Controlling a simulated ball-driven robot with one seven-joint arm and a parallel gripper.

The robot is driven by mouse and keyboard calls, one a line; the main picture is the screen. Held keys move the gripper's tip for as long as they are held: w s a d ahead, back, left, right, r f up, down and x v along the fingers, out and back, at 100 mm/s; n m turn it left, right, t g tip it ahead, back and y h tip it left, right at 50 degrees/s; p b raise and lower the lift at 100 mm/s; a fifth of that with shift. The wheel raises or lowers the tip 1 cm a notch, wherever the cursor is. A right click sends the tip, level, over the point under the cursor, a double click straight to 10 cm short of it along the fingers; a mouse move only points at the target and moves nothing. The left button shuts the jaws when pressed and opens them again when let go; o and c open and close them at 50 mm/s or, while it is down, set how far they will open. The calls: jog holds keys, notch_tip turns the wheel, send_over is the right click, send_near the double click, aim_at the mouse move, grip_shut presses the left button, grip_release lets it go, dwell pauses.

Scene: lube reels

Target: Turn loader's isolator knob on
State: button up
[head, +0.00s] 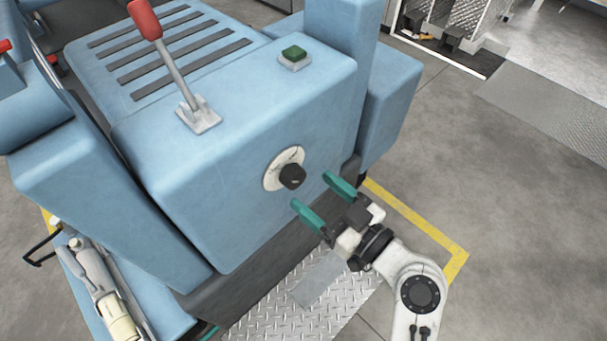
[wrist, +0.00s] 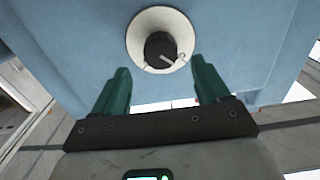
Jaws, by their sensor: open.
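The isolator knob (head: 292,176) is a black round knob on a pale round plate (head: 272,172) on the front face of the blue loader (head: 225,195). In the wrist view the knob (wrist: 161,50) shows a light pointer line angled toward the lower right. My gripper (head: 316,193) has two green fingers spread open and empty. The fingers point at the loader's front face, just short of the knob. In the wrist view the fingertips (wrist: 159,72) sit left and right of the knob and a little below it.
A red-topped lever (head: 165,62) stands on the loader's top, with a green button (head: 294,55) to its right. A grey and cream device (head: 103,290) lies at lower left. A metal tread plate (head: 255,318) lies below. Open floor with a yellow line (head: 425,228) is to the right.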

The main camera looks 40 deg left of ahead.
aim_at(299, 180)
jog(key=shift+w+a, duration=0.15)
jog(key=shift+a, duration=2.3)
jog(key=shift+c, duration=0.4)
jog(key=c, duration=1)
jog(key=shift+o, duration=0.2)
